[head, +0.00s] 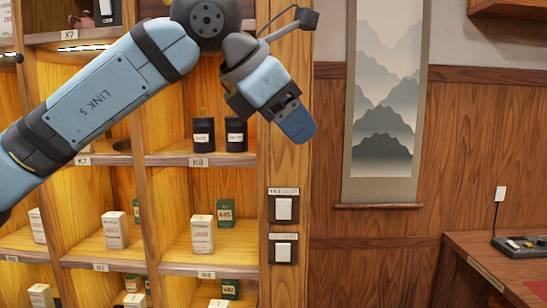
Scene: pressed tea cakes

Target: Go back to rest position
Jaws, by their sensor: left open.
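My left arm comes in from the left and crosses in front of the wooden shelf. My left gripper (296,120) hangs at the arm's end, pointing down and to the right in front of the shelf's right post. It is open, and I see nothing held in it. My right gripper is not in view.
The lit shelf (222,160) holds white boxes (202,234), green tins (226,212) and black canisters (203,134). Two switches (284,209) sit on its right post. A scroll (384,150) hangs on the wall. A desk (490,262) stands at lower right.

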